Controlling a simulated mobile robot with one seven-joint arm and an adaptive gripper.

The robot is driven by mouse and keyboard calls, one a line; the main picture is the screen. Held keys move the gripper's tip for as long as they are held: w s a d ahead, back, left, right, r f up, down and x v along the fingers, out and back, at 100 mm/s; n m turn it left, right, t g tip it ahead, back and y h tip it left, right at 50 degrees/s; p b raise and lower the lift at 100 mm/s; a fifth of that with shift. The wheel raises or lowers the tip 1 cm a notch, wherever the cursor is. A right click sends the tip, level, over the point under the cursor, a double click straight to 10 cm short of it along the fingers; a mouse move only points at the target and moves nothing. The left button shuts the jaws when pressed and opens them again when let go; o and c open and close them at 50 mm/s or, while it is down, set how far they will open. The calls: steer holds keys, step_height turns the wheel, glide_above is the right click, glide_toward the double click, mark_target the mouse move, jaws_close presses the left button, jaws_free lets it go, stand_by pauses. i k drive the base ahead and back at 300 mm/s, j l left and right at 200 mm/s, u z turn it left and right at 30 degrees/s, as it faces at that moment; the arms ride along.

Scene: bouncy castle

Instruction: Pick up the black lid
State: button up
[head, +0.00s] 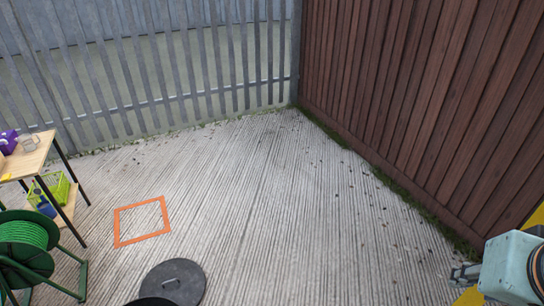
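The black lid (174,281) is a round dark disc with a small handle near its middle. It lies at the bottom of the head view, left of centre, on the ribbed concrete ground. My gripper (464,276) shows small at the lower right edge, at the end of my pale teal arm. It is far to the right of the lid and apart from it. Its fingers are too small and partly hidden to tell whether they are open or shut.
An orange square outline (142,221) lies beyond the lid. A green hose reel (27,245) and a wooden table (30,155) with a green basket (54,187) below stand left. Another dark rim (151,301) is cut off below. A metal fence and brown wall bound the clear ground.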

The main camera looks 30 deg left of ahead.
mark_target(182, 281)
steer(key=i+u, duration=0.2)
steer(key=u, duration=0.15)
steer(key=i+u, duration=0.2)
steer(key=u, duration=0.2)
steer(key=i+l+u, duration=0.1)
steer(key=u, duration=0.25)
steer(key=i+u, duration=0.15)
steer(key=u, duration=0.2)
steer(key=i+l+u, duration=0.1)
steer(key=u, duration=0.3)
steer(key=i+l+u, duration=0.15)
steer(key=u, duration=0.2)
steer(key=i+l+u, duration=0.1)
steer(key=u, duration=0.4)
steer(key=i+l+u, duration=0.25)
steer(key=u, duration=0.2)
steer(key=i+l+u, duration=0.25)
steer(key=u, duration=0.25)
steer(key=i+l+u, duration=0.1)
steer(key=l+u, duration=0.2)
steer(key=u, duration=0.15)
